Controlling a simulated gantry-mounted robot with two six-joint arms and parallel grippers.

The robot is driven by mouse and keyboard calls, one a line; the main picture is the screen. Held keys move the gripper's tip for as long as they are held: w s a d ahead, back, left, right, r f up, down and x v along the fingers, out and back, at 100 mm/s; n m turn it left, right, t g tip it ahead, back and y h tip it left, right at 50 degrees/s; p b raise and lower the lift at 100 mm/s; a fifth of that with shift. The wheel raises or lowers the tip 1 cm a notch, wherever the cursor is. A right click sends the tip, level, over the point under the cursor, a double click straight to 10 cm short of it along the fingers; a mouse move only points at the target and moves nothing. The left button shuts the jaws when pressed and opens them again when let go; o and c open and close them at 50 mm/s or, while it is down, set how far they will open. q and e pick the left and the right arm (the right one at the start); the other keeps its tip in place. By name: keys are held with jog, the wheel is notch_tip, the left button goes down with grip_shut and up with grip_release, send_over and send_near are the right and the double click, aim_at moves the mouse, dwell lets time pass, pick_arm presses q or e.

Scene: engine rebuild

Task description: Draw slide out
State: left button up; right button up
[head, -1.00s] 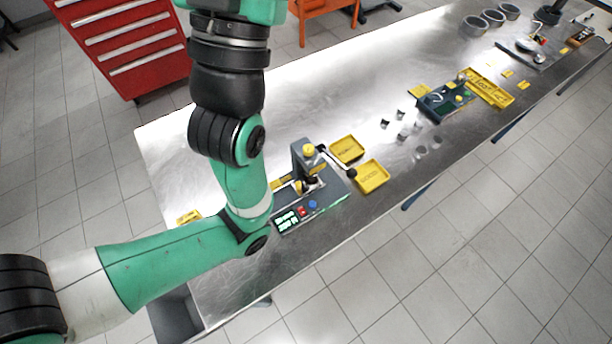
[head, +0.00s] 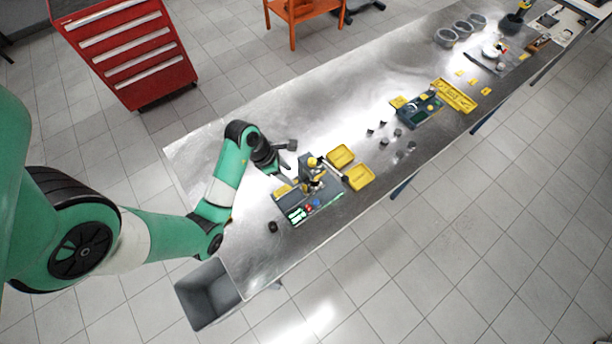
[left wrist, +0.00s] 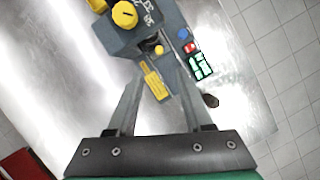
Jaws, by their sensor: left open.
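A grey bench fixture (head: 325,205) carries a yellow knob (head: 313,162), red and blue buttons and a lit green display (head: 297,215). The left wrist view shows its yellow knob (left wrist: 125,14) and a yellow tab (left wrist: 153,82) at its near edge. I cannot tell which part is the slide. My left gripper (head: 289,161) is open and empty at the fixture's back left side. In the left wrist view its fingers (left wrist: 159,78) are spread, with the yellow tab between them in the picture; contact cannot be told. My right gripper is out of view.
Two yellow trays (head: 341,156) lie right of the fixture, with small dark parts beyond. A dark round piece (head: 273,227) lies at its left. A grey bin (head: 208,293) stands at the bench's near-left end.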

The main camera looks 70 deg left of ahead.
aim_at(304, 187)
pick_arm(q)
jog(key=b+x, duration=0.3)
jog(key=x, duration=0.8)
jog(key=shift+w+f, duration=0.25)
grip_shut()
dwell(0.9)
